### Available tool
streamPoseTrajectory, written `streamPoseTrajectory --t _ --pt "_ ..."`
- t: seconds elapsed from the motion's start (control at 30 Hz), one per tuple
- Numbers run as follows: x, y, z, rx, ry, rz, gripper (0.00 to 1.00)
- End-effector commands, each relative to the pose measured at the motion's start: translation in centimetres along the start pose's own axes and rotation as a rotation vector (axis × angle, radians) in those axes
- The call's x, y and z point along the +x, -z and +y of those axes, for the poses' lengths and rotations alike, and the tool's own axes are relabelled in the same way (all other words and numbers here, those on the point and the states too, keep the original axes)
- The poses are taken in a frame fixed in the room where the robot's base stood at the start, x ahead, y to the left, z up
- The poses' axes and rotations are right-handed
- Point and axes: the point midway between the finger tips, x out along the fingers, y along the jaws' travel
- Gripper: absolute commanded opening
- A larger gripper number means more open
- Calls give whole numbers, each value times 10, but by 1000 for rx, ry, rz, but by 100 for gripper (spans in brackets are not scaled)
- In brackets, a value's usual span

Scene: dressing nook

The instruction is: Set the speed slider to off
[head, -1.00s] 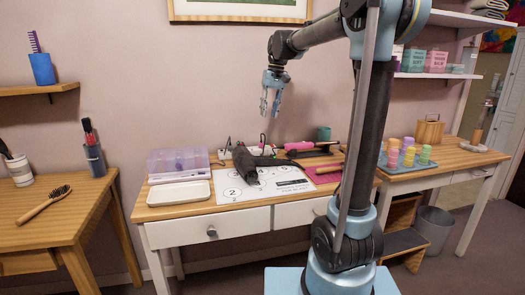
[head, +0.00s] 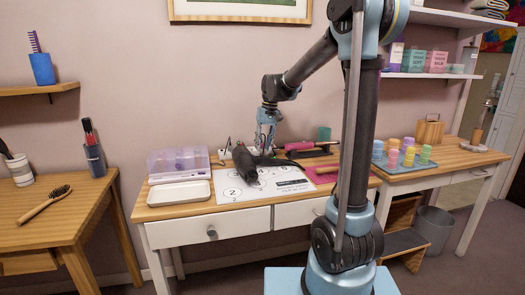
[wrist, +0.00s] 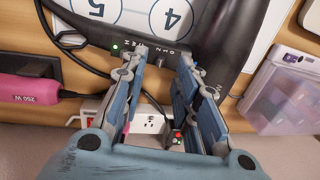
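The black hair dryer (head: 245,164) lies on the numbered white mat (head: 225,190) on the dressing table. In the wrist view the hair dryer (wrist: 205,35) crosses the picture, with a green light and small white markings on its body. A small grey knob, apparently the speed slider (wrist: 160,61), shows just beyond my fingertips; its exact setting is too small to read. My gripper (wrist: 160,68) is open and empty, its fingers on either side of the knob's line. In the head view my gripper (head: 265,150) points down at the dryer's rear; contact cannot be told.
A pink styling tool (head: 305,146) lies to the right, and a power strip (wrist: 150,122) with a red light sits behind the dryer. A clear lilac box (head: 178,163) and white tray (head: 180,194) stand to the left. A black cord (wrist: 80,75) runs close to my fingers.

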Motion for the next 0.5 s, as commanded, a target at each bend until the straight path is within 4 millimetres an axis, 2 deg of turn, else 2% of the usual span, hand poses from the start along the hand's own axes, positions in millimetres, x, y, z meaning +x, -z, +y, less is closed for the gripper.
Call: streamPoseTrajectory --t 0.2,0.5 --pt "22 0 0 0 0 0 28" --pt "28 0 0 0 0 0 28"
